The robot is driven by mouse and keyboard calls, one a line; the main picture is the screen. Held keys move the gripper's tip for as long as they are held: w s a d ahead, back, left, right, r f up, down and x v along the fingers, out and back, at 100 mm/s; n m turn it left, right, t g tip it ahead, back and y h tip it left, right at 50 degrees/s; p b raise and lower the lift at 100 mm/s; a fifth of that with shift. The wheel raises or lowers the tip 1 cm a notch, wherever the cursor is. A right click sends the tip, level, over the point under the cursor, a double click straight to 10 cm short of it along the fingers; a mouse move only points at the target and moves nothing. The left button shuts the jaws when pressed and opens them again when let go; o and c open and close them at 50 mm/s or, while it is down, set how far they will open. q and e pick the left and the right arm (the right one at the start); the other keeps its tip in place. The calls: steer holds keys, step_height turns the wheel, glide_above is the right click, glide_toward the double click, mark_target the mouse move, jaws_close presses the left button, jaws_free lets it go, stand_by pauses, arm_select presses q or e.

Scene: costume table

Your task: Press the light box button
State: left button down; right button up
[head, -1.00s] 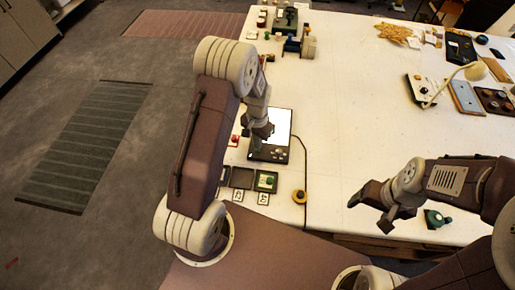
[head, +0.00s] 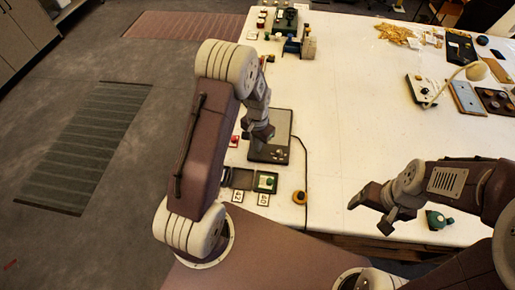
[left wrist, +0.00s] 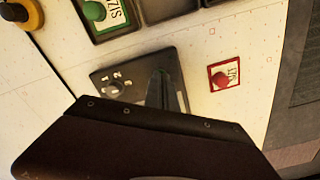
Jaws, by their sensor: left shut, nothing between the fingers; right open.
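The light box (head: 276,127) is a flat black-framed panel with a dark grey screen on the white table, left of centre in the head view. Small controls sit along its near edge. My left gripper (head: 264,136) is shut and empty, over the left side of the panel. In the left wrist view the shut fingers (left wrist: 161,88) are over a dark plate (left wrist: 103,74) with a round knob marked 1 and 2, which looks like the box's near edge. Contact cannot be told. My right gripper (head: 370,212) is open and empty over the table's front edge.
A red button (left wrist: 222,80) on a white card lies beside the plate. A black cable (head: 305,165) runs right of the light box. The table's middle (head: 350,100) is clear.

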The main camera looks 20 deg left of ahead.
arm_select(q)
steer(key=shift+r+p, duration=2.65)
steer(key=shift+r, duration=0.65)
steer(key=shift+f+b, duration=0.4)
steer(key=shift+b, duration=0.05)
steer(key=s+d+n+t+b, duration=0.1)
steer(key=s+d+n+b, duration=0.2)
steer(key=s+b, duration=0.6)
steer(key=s, duration=0.5)
steer(key=shift+s+r+b, duration=0.15)
steer(key=shift+s+b, duration=0.05)
steer(key=shift+b, duration=0.2)
